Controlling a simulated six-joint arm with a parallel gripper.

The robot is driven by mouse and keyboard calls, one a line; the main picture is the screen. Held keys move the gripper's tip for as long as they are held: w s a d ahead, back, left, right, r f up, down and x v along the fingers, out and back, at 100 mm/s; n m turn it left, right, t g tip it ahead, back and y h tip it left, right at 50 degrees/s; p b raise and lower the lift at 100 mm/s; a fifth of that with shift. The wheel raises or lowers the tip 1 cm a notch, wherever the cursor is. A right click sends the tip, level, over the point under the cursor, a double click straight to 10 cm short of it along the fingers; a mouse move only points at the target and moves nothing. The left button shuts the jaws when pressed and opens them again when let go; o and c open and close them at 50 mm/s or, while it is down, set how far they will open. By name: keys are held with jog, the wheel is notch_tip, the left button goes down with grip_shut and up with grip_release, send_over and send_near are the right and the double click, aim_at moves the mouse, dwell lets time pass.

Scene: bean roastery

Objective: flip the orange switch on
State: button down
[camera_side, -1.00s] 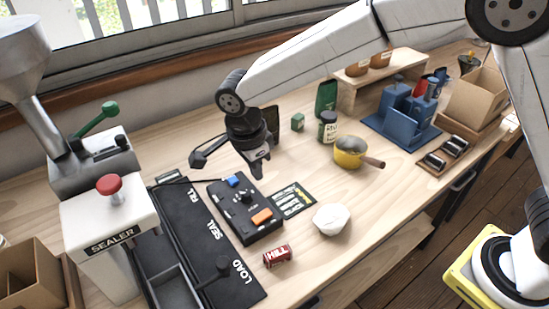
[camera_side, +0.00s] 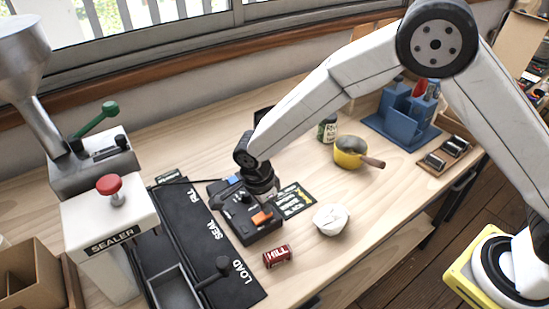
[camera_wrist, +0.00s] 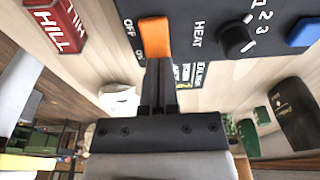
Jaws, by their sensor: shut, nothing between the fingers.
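The orange switch (camera_side: 262,217) is on the near end of the black control box (camera_side: 243,228). In the wrist view the orange switch (camera_wrist: 155,37) lies between the printed words OFF and ON, beside the word HEAT. My gripper (camera_side: 270,204) is low over the box, right at the switch. Its shut, empty fingertips (camera_wrist: 161,66) are at the ON end of the switch in the wrist view. I cannot tell whether they touch it or which way the switch is tilted. My gripper partly hides the box's middle in the side view.
A black knob (camera_wrist: 237,38) and a blue button (camera_wrist: 304,33) share the panel. A red HILL can (camera_side: 277,256) and a white lumpy object (camera_side: 331,219) sit nearby. A yellow pot (camera_side: 349,153) stands farther back. The sealer (camera_side: 108,225) is at the left.

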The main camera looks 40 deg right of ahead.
aim_at(253, 221)
jog(key=shift+f, duration=0.15)
jog(key=shift+d+f, duration=0.15)
jog(key=shift+f, duration=0.15)
dwell(0.5)
jog(key=shift+a+r, duration=0.25)
jog(key=shift+a, duration=0.6)
jog(key=shift+r, duration=0.15)
notch_tip(253, 221, up, 14)
jog(key=a, duration=0.2)
jog(key=shift+f, duration=0.2)
